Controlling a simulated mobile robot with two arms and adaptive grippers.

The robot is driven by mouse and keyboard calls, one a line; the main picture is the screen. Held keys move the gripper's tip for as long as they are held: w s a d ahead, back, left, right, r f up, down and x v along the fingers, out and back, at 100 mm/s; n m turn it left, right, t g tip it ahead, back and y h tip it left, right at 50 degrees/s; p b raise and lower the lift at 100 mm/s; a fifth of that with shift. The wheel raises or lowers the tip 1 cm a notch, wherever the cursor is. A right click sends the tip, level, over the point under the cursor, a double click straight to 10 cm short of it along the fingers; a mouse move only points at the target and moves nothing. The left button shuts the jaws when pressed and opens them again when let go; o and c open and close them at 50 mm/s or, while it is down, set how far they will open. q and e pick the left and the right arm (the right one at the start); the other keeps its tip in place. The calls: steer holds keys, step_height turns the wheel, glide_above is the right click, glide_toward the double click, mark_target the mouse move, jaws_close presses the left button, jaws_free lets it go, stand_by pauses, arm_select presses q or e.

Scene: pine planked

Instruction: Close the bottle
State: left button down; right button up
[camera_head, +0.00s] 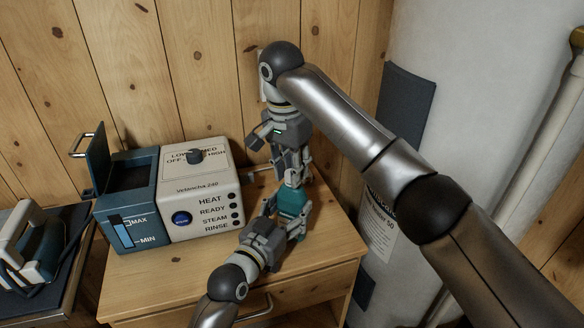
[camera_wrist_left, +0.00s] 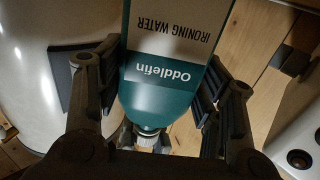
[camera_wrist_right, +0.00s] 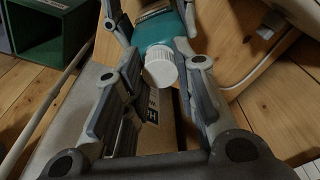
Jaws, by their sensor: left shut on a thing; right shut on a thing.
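The teal bottle (camera_head: 292,201) stands roughly upright above or on the wooden cabinet top. It has a white label in the left wrist view (camera_wrist_left: 150,98). My left gripper (camera_head: 284,218) is shut around the bottle's body from the front. A white ribbed cap (camera_wrist_right: 160,68) is at the bottle's neck, and part of it shows in the left wrist view (camera_wrist_left: 147,141). My right gripper (camera_head: 293,170) comes down from above and is shut on the cap. Whether the cap is fully screwed down cannot be told. The bottle's base contact is hidden.
A white and blue steam appliance (camera_head: 200,202) with its tank lid raised stands left of the bottle. An iron (camera_head: 38,245) rests at the far left. A large white cylinder (camera_head: 440,70) stands right. The cabinet top (camera_head: 335,243) is clear at the front right.

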steer(key=m, duration=0.5)
steer(key=shift+m+g, duration=0.3)
steer(key=shift+m, duration=0.1)
steer(key=m, duration=0.3)
steer(key=shift+w+a+h, duration=0.1)
steer(key=shift+h, duration=0.2)
steer(key=m+g, duration=0.1)
steer(key=m, duration=0.5)
steer(key=shift+w, duration=0.1)
steer(key=m, duration=0.5)
steer(key=shift+w, duration=0.1)
steer(key=o, duration=0.7)
steer(key=shift+g, duration=0.3)
steer(key=shift+r, duration=2.2)
